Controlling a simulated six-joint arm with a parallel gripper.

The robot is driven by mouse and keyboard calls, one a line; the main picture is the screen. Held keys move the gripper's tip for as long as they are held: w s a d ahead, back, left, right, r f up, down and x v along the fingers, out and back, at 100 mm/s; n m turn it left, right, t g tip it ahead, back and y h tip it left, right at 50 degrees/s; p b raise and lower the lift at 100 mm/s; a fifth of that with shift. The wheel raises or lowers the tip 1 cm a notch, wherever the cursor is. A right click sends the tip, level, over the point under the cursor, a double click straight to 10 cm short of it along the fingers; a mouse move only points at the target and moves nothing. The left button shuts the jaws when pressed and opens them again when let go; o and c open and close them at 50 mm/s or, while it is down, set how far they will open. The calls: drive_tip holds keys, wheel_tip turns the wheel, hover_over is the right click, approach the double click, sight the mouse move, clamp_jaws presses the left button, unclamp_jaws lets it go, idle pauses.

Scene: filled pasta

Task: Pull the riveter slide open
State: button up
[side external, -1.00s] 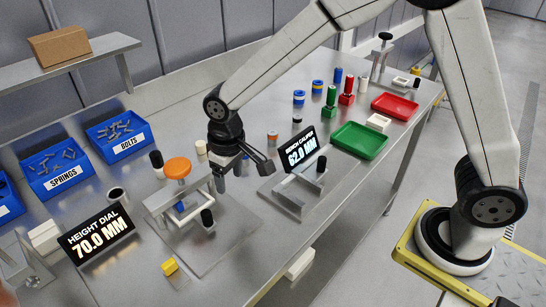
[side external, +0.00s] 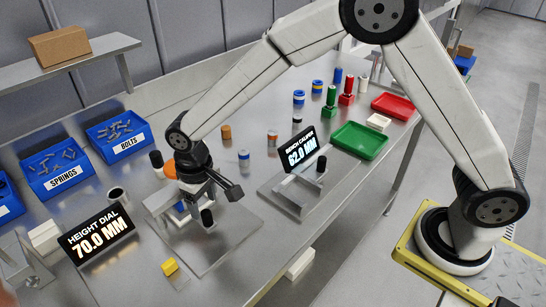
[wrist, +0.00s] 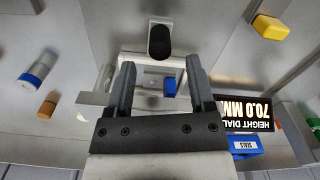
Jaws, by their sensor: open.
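The riveter is a metal frame (side external: 160,201) on a flat plate, topped by an orange knob (side external: 170,168) that my arm partly hides. A black upright handle (side external: 207,217) stands at its front, on the slide. In the wrist view the same black handle (wrist: 160,41) is on a light bracket beyond my fingertips, roughly centred between them. A blue part (wrist: 170,87) shows inside the frame. My gripper (side external: 198,204) is over the riveter, close behind the handle. In the wrist view my gripper (wrist: 160,64) is open, with nothing between its fingers.
The height dial display (side external: 96,235) stands left of the riveter, and a yellow block (side external: 170,267) lies in front. The bench caliper (side external: 300,190) stands to the right. Blue-white (side external: 244,160) and orange (side external: 226,132) cylinders stand behind. The bench front between riveter and caliper is clear.

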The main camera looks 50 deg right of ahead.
sight(206, 212)
drive_tip(key=shift+f, duration=2.5)
clamp_jaws()
